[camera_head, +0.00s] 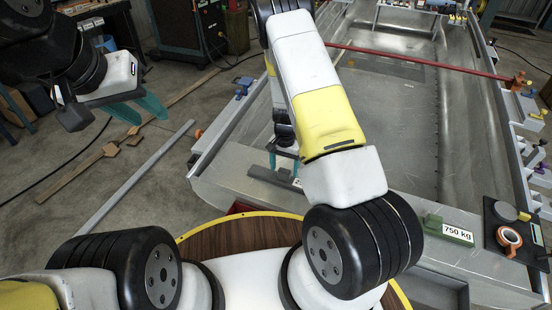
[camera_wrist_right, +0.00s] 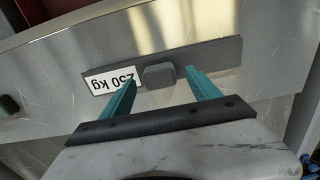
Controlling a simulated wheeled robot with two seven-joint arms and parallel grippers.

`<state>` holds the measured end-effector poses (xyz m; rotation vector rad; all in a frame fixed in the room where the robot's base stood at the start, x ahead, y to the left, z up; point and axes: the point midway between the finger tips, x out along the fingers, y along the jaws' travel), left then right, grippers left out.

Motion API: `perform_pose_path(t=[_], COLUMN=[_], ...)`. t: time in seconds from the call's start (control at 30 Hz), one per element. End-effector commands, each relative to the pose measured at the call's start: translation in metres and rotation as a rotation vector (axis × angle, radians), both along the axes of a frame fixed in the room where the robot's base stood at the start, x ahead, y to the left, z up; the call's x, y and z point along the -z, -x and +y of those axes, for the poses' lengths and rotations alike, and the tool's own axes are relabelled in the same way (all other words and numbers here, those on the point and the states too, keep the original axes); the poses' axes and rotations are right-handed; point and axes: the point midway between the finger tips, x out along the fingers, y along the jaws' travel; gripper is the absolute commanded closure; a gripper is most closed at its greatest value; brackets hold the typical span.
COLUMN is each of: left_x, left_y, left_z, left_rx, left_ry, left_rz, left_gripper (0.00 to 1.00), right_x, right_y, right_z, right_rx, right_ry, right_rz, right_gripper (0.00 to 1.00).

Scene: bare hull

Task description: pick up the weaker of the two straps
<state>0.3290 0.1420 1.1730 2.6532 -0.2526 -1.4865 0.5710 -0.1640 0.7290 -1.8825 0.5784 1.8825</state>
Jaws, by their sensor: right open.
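A flat grey strap (camera_wrist_right: 215,60) with a white label reading "250 kg" lies on the metal ledge, with a raised grey block at its middle. It also shows in the head view (camera_head: 262,175), partly hidden by my right arm. My right gripper (camera_wrist_right: 160,82) is open over this strap, one teal finger on each side of the block, holding nothing. A green strap (camera_head: 432,222) labelled "750 kg" lies on the ledge further right. My left gripper (camera_head: 140,108) is empty above the floor at the left; its opening is unclear.
The metal hull (camera_head: 385,110) lies beyond the ledge, with a red bar (camera_head: 430,63) across it. A dark tray (camera_head: 500,225) with an orange tape roll (camera_head: 509,237) is at the right. A wooden round table top (camera_head: 235,240) is close to me. Long strips lie on the floor.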

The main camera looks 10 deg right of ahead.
Motion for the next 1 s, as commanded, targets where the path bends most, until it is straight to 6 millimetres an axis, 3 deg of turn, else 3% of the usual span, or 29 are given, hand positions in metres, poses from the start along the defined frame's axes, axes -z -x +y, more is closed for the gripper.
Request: perform_pose_path(t=[0.13,0.4,0.77,1.0], left_x=[0.000,0.000,0.000,0.000], left_y=[0.000,0.000,0.000,0.000], left_z=[0.000,0.000,0.000,0.000], left_rx=[0.000,0.000,0.000,0.000], left_ry=[0.000,0.000,0.000,0.000], left_rz=[0.000,0.000,0.000,0.000], left_gripper=[0.64,0.64,0.64,0.64], right_x=[0.017,0.019,0.019,0.019], right_y=[0.001,0.000,0.000,0.000], right_z=[0.001,0.001,0.001,0.001], right_rx=[-0.002,-0.002,-0.002,-0.002], right_ry=[-0.001,-0.001,-0.001,-0.001], right_rz=[0.001,-0.001,-0.001,-0.001], right_gripper=[0.29,0.29,1.00,1.00])
